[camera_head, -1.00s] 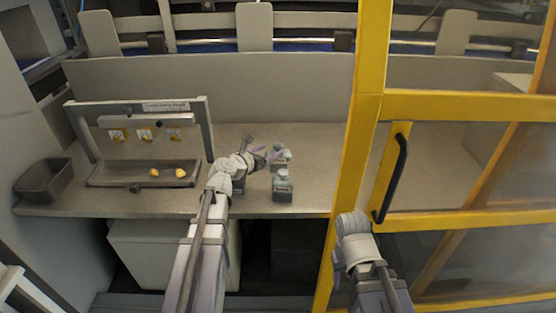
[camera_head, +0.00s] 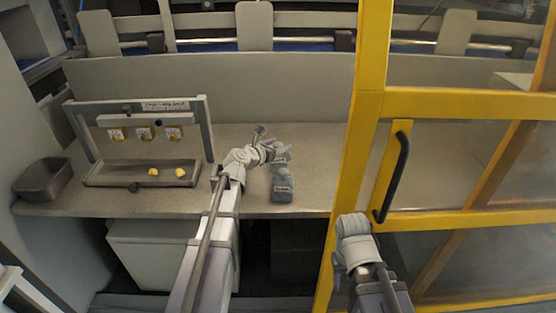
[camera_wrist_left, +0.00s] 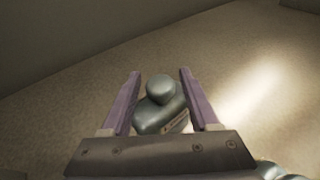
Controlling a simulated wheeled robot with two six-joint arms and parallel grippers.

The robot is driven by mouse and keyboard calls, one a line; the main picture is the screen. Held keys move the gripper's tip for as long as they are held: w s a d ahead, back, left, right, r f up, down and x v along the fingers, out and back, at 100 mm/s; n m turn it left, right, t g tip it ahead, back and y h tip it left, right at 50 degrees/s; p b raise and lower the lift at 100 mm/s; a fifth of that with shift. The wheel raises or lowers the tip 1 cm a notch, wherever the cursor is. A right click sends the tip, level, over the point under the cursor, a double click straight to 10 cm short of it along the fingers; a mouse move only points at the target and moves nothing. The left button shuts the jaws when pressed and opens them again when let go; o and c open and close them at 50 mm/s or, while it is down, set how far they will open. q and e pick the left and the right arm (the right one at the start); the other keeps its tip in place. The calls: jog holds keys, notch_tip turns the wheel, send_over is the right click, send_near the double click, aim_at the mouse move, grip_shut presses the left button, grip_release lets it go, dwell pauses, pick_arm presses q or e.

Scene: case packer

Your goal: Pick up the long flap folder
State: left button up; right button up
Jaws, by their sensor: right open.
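Grey knob-topped pieces stand on the bench; I cannot read their labels, so I cannot tell which is the long flap folder. One piece (camera_head: 282,188) is near the bench front, and another (camera_head: 283,156) is just behind it, partly covered by my left gripper (camera_head: 272,150). In the left wrist view, a grey piece (camera_wrist_left: 160,104) with a small label lies between the open purple fingers of the left gripper (camera_wrist_left: 157,88), with a gap at the fingertips. My right gripper (camera_head: 352,228) is in front of the yellow door frame; its fingers are hard to make out.
A rack (camera_head: 140,105) with yellow tags stands over a shallow tray (camera_head: 100,180) holding two yellow pieces. A grey bin (camera_head: 42,182) is at the left. A yellow-framed door (camera_head: 345,180) with a black handle (camera_head: 391,178) bounds the right. The bench behind the pieces is clear.

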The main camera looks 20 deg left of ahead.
pick_arm(q)
grip_shut()
dwell(1.1)
